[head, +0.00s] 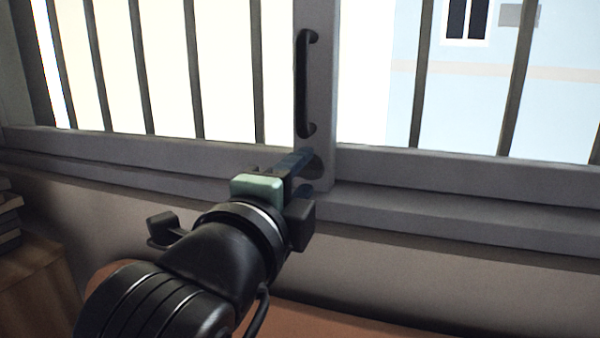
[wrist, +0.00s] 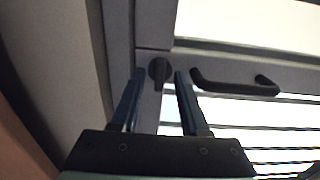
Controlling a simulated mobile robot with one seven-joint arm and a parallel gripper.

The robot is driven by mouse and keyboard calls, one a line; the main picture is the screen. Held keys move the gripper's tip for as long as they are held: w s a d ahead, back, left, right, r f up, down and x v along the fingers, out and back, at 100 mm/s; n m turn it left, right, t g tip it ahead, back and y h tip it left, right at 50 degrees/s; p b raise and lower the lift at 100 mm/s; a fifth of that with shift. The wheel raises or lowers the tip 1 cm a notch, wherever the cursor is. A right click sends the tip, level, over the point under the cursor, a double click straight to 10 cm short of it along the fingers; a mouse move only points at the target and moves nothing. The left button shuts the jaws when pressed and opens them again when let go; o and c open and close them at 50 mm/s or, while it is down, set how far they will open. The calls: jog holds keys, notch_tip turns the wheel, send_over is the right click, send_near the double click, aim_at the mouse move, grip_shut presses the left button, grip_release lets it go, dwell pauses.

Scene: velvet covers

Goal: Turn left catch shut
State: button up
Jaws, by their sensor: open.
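The catch (wrist: 159,72) is a small dark knob with a short tab on the grey window frame in the wrist view. Its tab points toward the bottom of that picture. In the head view the catch (head: 314,170) is partly hidden behind my gripper. My gripper (head: 304,176) is at the foot of the window's middle post. In the wrist view its blue fingers (wrist: 160,78) are apart, one on each side of the catch. I cannot tell whether either finger touches it. Nothing is held.
A black pull handle (head: 302,85) is fixed to the post above the catch; it shows right of my fingers in the wrist view (wrist: 235,85). Bars stand across both panes. The sill (head: 440,225) runs below. Books (head: 8,215) lie at the far left.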

jog(key=shift+c, duration=0.3)
grip_shut()
jog(key=shift+n, duration=0.4)
jog(key=n+b, duration=0.1)
jog(key=n, duration=0.2)
jog(key=shift+n, duration=0.4)
jog(key=n, duration=0.4)
jog(key=shift+n, duration=0.3)
jog(key=n+p, duration=0.1)
jog(key=n, duration=0.3)
jog(key=n+p, duration=0.1)
jog(key=n, duration=0.3)
jog(key=shift+n+p, duration=0.3)
jog(key=shift+p, duration=0.05)
jog(key=shift+f, duration=0.1)
jog(key=shift+o, duration=0.3)
grip_release()
